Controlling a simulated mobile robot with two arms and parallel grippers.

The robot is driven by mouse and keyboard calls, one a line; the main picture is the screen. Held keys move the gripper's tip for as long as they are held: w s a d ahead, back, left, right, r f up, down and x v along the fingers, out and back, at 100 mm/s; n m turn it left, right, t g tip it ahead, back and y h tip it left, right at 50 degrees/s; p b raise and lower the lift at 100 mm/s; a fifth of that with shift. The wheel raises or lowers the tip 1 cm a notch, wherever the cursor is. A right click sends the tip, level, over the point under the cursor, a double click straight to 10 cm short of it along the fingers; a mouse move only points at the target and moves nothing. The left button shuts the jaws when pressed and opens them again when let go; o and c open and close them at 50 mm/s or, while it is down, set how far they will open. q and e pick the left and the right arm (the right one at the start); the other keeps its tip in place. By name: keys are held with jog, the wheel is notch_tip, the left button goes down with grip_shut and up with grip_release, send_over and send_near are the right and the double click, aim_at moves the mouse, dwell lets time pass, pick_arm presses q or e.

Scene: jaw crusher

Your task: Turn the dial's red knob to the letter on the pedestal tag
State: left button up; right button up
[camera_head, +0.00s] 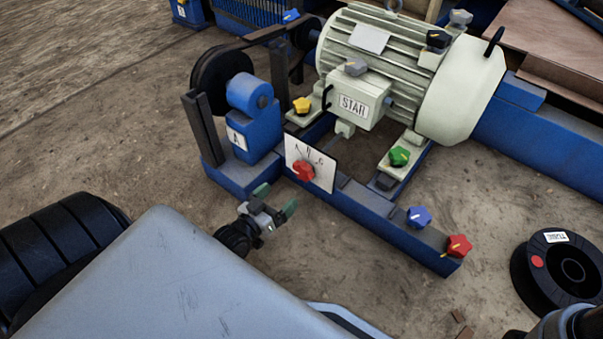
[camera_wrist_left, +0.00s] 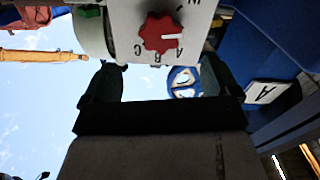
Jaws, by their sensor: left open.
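The dial is a white plate (camera_head: 322,164) on the blue frame, with letters along its upper edge. Its red lobed knob (camera_head: 304,170) also shows in the left wrist view (camera_wrist_left: 158,34), where A, B and C are readable and the white mark on the knob points right. The pedestal tag (camera_head: 237,138) reads A and also shows in the left wrist view (camera_wrist_left: 268,93). My left gripper (camera_head: 276,199) is open and empty, just in front of and below the dial, apart from the knob. In the wrist view its fingers (camera_wrist_left: 163,82) stand either side below the knob. My right gripper is not in view.
A motor (camera_head: 400,60) with a STAR box (camera_head: 354,104) stands behind the dial. Yellow (camera_head: 302,105), green (camera_head: 399,156), blue (camera_head: 419,217) and another red knob (camera_head: 458,246) sit around the frame. A black spool (camera_head: 560,268) lies at right. Bare ground lies before the frame.

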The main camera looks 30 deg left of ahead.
aim_at(300, 174)
pick_arm(q)
jog(key=w+b, duration=0.1)
jog(key=w, duration=0.2)
jog(key=w+b, duration=0.2)
jog(key=w, duration=0.1)
jog(key=w+b, duration=0.2)
jog(key=shift+w+d+f, duration=0.15)
jog(key=shift+w+d, duration=0.2)
jog(key=shift+w, duration=0.05)
jog(key=shift+w+b, duration=0.3)
jog(key=shift+w, duration=0.45)
jog(key=shift+r, duration=0.2)
jog(key=shift+c, duration=0.3)
jog(key=c, duration=0.9)
jog(key=shift+o, duration=0.2)
jog(key=shift+r+m+p, duration=0.15)
jog(key=shift+m+p, duration=0.55)
jog(key=shift+p, duration=0.2)
jog(key=m+p, duration=0.6)
jog(key=m, duration=0.1)
jog(key=shift+p, duration=0.4)
jog(key=shift+a+m+p, duration=0.1)
jog(key=shift+m+p, duration=0.5)
jog(key=shift+m, duration=1.1)
